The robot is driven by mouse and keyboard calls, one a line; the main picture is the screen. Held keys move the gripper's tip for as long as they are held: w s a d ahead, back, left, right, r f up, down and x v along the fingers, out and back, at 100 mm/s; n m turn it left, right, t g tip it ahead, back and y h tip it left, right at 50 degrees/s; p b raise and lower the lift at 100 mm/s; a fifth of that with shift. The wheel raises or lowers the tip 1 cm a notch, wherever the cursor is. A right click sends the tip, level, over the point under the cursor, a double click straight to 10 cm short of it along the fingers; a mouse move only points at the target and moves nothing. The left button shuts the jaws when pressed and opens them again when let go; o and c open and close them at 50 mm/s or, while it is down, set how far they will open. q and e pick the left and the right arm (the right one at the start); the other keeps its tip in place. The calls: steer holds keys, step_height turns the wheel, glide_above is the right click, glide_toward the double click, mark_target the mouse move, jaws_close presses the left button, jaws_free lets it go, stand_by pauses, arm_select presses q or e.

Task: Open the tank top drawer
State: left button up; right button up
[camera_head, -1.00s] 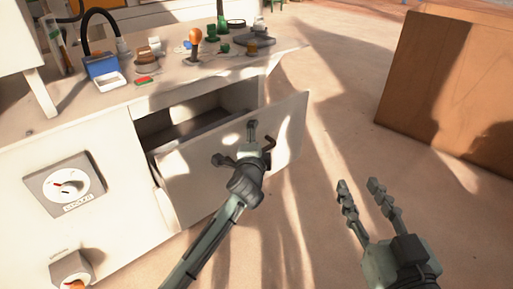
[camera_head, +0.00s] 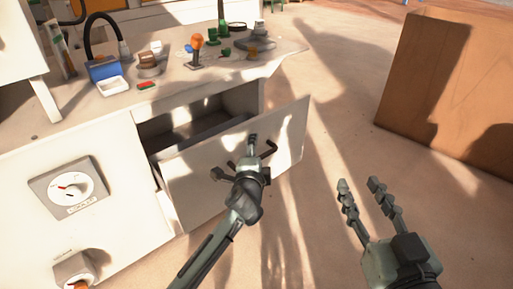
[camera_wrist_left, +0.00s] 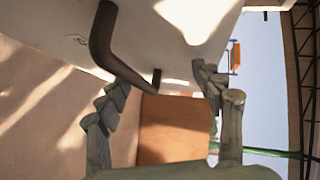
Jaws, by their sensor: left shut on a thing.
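The tank's top drawer (camera_head: 185,188) stands pulled out from the white cabinet, its dark interior showing behind the front panel. Its dark bar handle (camera_head: 271,148) sticks out of the panel, partly hidden by my gripper. In the left wrist view the handle (camera_wrist_left: 104,38) runs from the upper left toward the space between the fingers. My left gripper (camera_head: 236,158) is at the handle, shut on it, with its fingers apart around it; the exact contact is hard to see. My right gripper (camera_head: 360,187) is open and empty, above the floor to the right of the drawer.
The worktop above holds a blue box (camera_head: 103,70), an orange-topped joystick (camera_head: 197,45) and several small parts. A dial panel (camera_head: 68,187) is on the cabinet front. A large brown box (camera_head: 450,85) stands at the right. The floor between is clear.

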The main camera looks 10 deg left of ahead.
arm_select(q)
steer(key=r, duration=0.1)
steer(key=s+r, duration=0.1)
steer(key=r, duration=0.1)
steer(key=shift+s+a+r+t+p, duration=0.1)
steer(key=shift+s+a+t+p, duration=0.15)
steer(key=shift+t+p, duration=0.1)
steer(key=shift+s+r, duration=0.25)
steer(key=shift+s, duration=0.15)
steer(key=shift+c, duration=1.2)
steer(key=shift+s+d+f+p, duration=0.15)
steer(key=shift+s+d+p, duration=0.1)
steer(key=shift+s, duration=0.6)
steer(key=shift+s+d+f+p, duration=0.15)
steer(key=shift+s+p, duration=0.1)
steer(key=shift+s, duration=0.6)
arm_select(e)
steer(key=shift+s+r, duration=0.2)
steer(key=shift+r, duration=1.05)
steer(key=shift+r, duration=0.2)
